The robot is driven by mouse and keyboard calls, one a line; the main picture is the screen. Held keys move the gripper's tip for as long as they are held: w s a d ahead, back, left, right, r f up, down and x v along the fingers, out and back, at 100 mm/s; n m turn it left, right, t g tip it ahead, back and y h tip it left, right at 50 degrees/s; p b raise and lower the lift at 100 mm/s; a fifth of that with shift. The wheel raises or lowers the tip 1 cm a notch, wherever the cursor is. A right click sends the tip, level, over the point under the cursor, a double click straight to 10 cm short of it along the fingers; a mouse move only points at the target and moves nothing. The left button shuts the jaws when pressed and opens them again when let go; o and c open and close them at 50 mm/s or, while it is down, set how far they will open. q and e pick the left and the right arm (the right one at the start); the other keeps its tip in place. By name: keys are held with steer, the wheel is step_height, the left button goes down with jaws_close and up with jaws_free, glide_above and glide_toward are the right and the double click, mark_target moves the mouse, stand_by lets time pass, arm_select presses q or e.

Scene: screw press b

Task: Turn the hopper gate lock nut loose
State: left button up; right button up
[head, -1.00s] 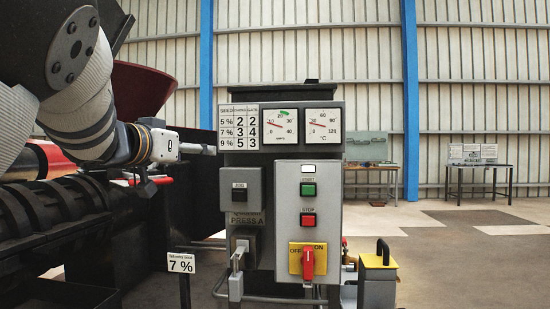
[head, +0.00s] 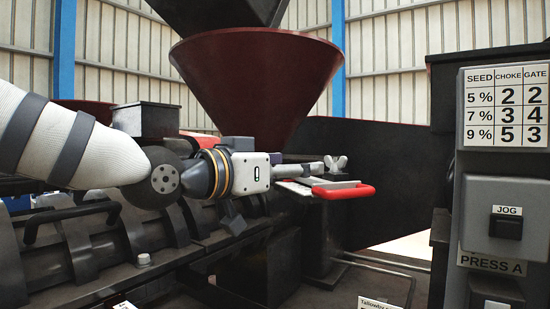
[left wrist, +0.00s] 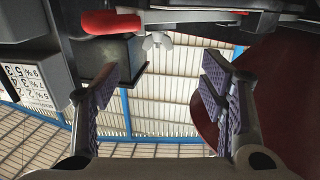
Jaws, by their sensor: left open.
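The lock nut is a pale grey wing nut (head: 336,163) at the hopper's gate, just right of my left gripper's fingertips in the head view. The red gate handle (head: 345,191) sits just below it, on a flat metal gate plate (head: 296,188). My left gripper (head: 320,166) points right toward the wing nut. In the left wrist view its two fingers (left wrist: 160,72) are spread apart and empty. The wing nut (left wrist: 157,41) shows there beyond the fingertips, between them in the picture, beside the red handle (left wrist: 110,22). My right gripper is in neither view.
The dark red hopper cone (head: 256,75) rises behind my left gripper. The black press body (head: 80,250) lies below my arm. A grey control panel (head: 505,215) with a JOG switch and a seed, choke and gate chart (head: 506,105) stands at the right.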

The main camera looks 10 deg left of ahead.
mark_target(335, 157)
arm_select(q)
steer(key=x, duration=0.4)
steer(key=r+x, duration=0.1)
steer(key=x, duration=0.6)
steer(key=shift+w+d+r, duration=0.2)
steer(key=shift+d, duration=0.2)
steer(key=c, duration=1.2)
